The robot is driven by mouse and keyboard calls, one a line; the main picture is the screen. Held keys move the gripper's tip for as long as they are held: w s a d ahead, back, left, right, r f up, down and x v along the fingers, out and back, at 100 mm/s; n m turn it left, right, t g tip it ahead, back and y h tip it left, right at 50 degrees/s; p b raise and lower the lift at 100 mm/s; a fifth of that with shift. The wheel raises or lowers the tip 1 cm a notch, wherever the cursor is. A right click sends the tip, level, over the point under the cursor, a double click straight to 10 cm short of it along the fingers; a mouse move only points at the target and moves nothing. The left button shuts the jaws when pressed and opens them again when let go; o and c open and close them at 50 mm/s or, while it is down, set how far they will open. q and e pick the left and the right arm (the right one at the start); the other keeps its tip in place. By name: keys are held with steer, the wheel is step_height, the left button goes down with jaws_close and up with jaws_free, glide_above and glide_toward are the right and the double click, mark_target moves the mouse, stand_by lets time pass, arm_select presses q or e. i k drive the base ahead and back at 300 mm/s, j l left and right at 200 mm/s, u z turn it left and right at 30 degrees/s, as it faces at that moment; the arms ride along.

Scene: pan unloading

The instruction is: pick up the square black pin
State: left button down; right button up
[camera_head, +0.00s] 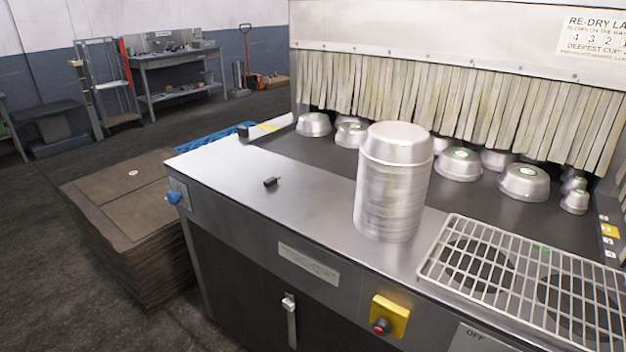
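A small black pin (271,182) lies on the bare steel top of the machine (235,170), left of a tall stack of metal pans (393,190). It looks like a short dark block with a thin end pointing to the right. It is too small to tell its exact shape. Neither of my grippers shows in the head view, and nothing touches the pin.
Several upturned metal pans (458,164) sit on the dark belt in front of a strip curtain (440,95). A wire rack (520,275) covers the right front. A yellow box with a red button (389,316) and a blue knob (173,197) stick out from the front. Steel around the pin is clear.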

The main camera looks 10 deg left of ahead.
mark_target(273, 181)
steer(key=i+j+z, duration=0.15)
steer(key=j+z, duration=0.15)
steer(key=i+j+z, duration=0.1)
steer(key=j+z, duration=0.2)
steer(key=i+j+z, duration=0.1)
steer(key=j+z, duration=0.2)
steer(key=j, duration=0.2)
